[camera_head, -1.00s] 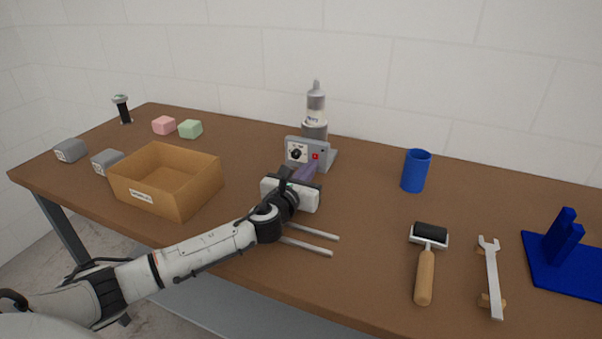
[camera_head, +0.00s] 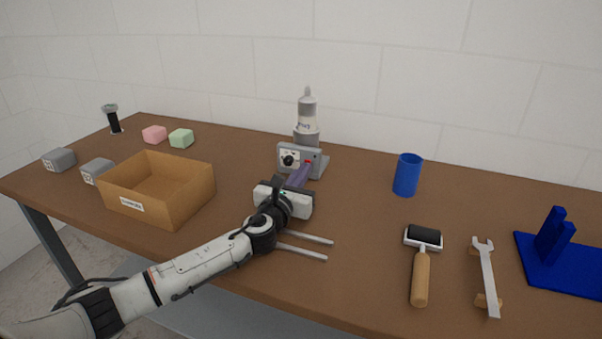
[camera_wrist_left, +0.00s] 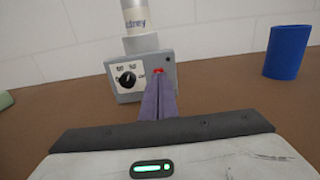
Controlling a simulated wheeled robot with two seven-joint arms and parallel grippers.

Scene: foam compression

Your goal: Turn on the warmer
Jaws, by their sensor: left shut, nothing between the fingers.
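The warmer (camera_head: 291,160) is a grey box at the back middle of the table, with a bottle (camera_head: 307,116) standing upright in its holder. Its front panel (camera_wrist_left: 129,78) has a black knob (camera_wrist_left: 127,79) on a white label and a red switch (camera_wrist_left: 158,71) to the right of it. My left gripper (camera_head: 304,168) is shut and empty, its purple fingers pointing at the panel. In the left wrist view the fingertips (camera_wrist_left: 160,77) lie just below the red switch and hide part of it; I cannot tell whether they touch. My right gripper is not in view.
A cardboard box (camera_head: 157,189) stands left of my arm, with grey, pink and green blocks behind it. A blue cup (camera_head: 408,175) stands right of the warmer. Two metal rods, a roller (camera_head: 422,262), a wrench (camera_head: 487,277) and a blue stand (camera_head: 556,253) lie nearer the front and right.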

